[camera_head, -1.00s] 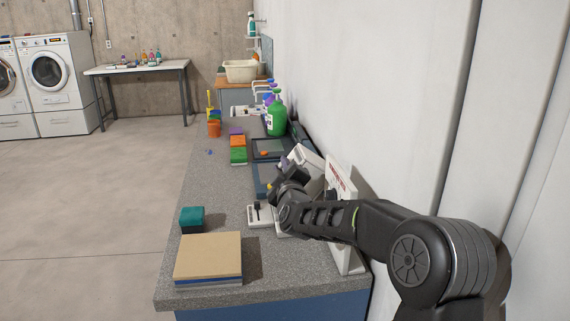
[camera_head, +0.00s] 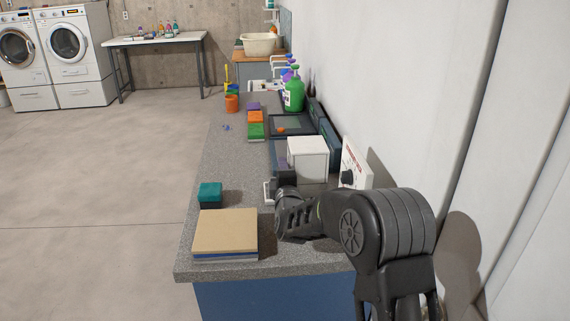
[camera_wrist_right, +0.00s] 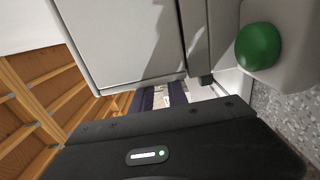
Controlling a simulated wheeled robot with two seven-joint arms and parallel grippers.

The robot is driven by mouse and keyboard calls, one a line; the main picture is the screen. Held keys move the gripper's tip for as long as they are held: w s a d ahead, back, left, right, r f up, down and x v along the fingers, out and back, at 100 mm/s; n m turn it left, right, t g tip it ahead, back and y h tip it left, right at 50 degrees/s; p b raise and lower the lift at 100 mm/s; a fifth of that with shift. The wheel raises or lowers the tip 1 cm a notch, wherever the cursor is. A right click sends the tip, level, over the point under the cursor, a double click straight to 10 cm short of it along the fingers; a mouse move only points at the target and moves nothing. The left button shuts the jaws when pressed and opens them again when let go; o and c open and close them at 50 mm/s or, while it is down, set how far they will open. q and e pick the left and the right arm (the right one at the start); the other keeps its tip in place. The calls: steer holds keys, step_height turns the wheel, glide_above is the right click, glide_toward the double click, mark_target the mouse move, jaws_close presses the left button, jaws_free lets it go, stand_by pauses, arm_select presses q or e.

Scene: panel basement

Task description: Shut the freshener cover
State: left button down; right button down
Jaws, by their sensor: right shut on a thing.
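The freshener (camera_head: 308,160) is a white box on the counter, close to the wall. Its pale front and cover fill the top of the right wrist view (camera_wrist_right: 125,45). My right gripper (camera_head: 284,178) is at the freshener's near left side, its fingertips largely hidden by my own wrist. In the right wrist view its two dark fingers (camera_wrist_right: 164,97) reach the edge of the pale cover and are closed on it, though the contact is hard to see. I cannot tell how far the cover is open. My left gripper is not in view.
A white panel with a dark knob (camera_head: 354,166) stands right of the freshener. A tan-topped stack (camera_head: 225,231) and a teal block (camera_head: 210,192) lie at the counter's near end. Coloured sponges (camera_head: 255,130) and a green bottle (camera_head: 294,96) stand farther back. A green knob (camera_wrist_right: 258,46) shows close by.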

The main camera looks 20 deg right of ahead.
steer(key=shift+f, duration=0.15)
steer(key=c, duration=1.3)
jaws_free()
steer(key=v, duration=0.7)
steer(key=shift+s+a+b, duration=0.15)
steer(key=shift+s+b, duration=0.15)
steer(key=shift+s, duration=0.1)
